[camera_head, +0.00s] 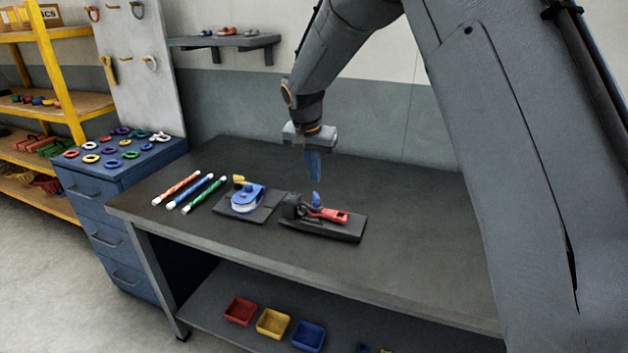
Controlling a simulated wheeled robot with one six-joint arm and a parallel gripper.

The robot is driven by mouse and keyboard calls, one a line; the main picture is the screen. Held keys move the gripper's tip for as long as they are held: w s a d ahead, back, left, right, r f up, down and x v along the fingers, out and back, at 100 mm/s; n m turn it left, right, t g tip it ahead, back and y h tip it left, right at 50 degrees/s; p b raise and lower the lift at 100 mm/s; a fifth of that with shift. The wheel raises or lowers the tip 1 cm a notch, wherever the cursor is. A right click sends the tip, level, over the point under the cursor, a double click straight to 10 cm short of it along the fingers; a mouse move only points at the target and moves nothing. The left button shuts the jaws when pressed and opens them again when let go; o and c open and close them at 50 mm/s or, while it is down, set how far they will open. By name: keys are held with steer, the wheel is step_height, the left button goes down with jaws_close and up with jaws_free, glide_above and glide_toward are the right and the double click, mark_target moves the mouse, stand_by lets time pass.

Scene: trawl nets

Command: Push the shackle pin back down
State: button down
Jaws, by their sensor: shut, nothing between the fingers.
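A small black fixture (345,232) stands on the dark workbench and carries a red part (332,215). A small blue piece (316,199), which looks like the shackle pin, stands upright at the fixture, next to the red part. How far it sticks out is too small to tell. My gripper (313,176) points down above the blue piece, with a visible gap between them. Its blue fingers are shut with nothing between them.
Left of the fixture, a blue and white wheel-like device (247,199) sits on a dark plate. Three coloured rods (190,191) lie further left. The bench (420,215) is clear to the right. A blue drawer cabinet (105,205) stands at the left, and coloured bins (272,323) sit below.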

steer(key=d+b+v, duration=0.1)
steer(key=b+v, duration=0.2)
steer(key=v, duration=0.5)
steer(key=s+d+f+n, duration=0.1)
steer(key=s+d+f, duration=0.4)
steer(key=s, duration=0.5)
steer(key=s+d+f+n+g, duration=0.1)
steer(key=s+d+f, duration=0.4)
steer(key=s+d, duration=0.3)
steer(key=s+d+f+n+y, duration=0.1)
steer(key=s+d+f, duration=0.4)
steer(key=s, duration=0.7)
steer(key=shift+d+n+g, duration=0.4)
steer(key=shift+d+n, duration=0.1)
steer(key=shift+d, duration=0.45)
